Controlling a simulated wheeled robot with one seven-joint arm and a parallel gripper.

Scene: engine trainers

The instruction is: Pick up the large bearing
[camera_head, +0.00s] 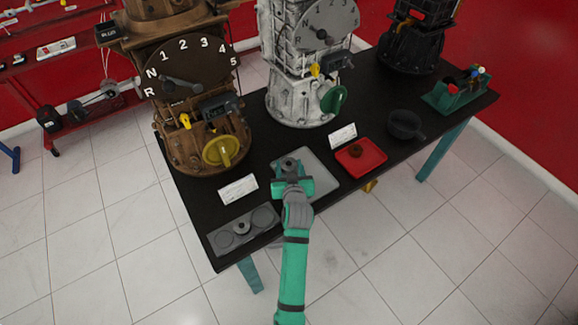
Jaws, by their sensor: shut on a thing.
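My gripper (290,168) is at the grey tray (322,176) in the middle of the black table's front. It is shut on a dark grey round part (289,162), which looks like the large bearing. My green wrist and fingers hide much of it. I cannot tell whether it touches the tray or is lifted off it.
A red tray (374,163) with a small brown ring (355,151) lies to the right. A grey plate (262,216) with round recesses lies at the front left. Brown (180,90), white (285,95) and black engine trainers (412,50) stand behind. A dark bowl-like part (404,124) is at the right.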

